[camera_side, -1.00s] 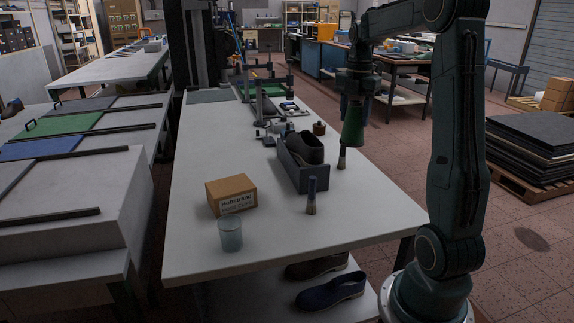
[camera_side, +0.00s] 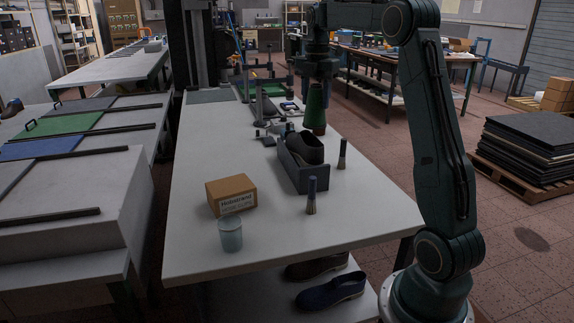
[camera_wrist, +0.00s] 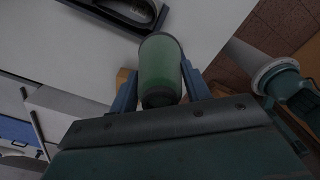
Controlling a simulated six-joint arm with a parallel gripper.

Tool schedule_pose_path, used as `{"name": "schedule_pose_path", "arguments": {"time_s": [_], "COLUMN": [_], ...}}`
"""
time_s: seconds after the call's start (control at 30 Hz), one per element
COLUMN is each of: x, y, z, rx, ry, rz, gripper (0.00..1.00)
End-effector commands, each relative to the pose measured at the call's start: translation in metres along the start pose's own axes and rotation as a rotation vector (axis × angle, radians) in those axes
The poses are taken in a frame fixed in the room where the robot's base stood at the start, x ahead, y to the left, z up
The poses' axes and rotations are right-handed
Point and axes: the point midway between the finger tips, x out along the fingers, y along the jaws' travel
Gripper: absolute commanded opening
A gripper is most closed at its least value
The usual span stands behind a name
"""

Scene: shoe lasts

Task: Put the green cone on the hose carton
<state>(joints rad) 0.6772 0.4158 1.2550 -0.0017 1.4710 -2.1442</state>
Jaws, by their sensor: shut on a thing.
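The green cone (camera_side: 314,106) hangs from my gripper (camera_side: 316,84) above the back right part of the white table, behind the shoe tray. In the wrist view the green cone (camera_wrist: 161,66) sits between the two blue-grey fingers of my gripper (camera_wrist: 160,88), which is shut on it. The hose carton (camera_side: 231,194) is a brown box with a white printed label, resting on the table's front left part. The cone is well apart from the carton, farther back and to the right. The carton's printed words are only partly legible.
A clear cup (camera_side: 230,234) stands just in front of the carton. A grey tray (camera_side: 308,178) holding a dark shoe (camera_side: 305,147) lies to the carton's right. Two brushes stand upright by it, one in front (camera_side: 311,196) and one to the right (camera_side: 342,155). The front of the table (camera_side: 300,250) is clear.

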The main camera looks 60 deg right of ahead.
Motion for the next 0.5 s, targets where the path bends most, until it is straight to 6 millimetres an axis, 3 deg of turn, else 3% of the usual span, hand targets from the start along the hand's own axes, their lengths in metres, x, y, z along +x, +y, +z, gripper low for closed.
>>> {"name": "schedule_pose_path", "arguments": {"time_s": [0.1,0.5], "x": [-0.007,-0.025], "y": [0.026,0.095], "z": [-0.013,-0.070], "rx": [-0.017,-0.057], "ry": [-0.001,-0.001], "rz": [0.002,0.001], "gripper": [0.19,0.19]}}
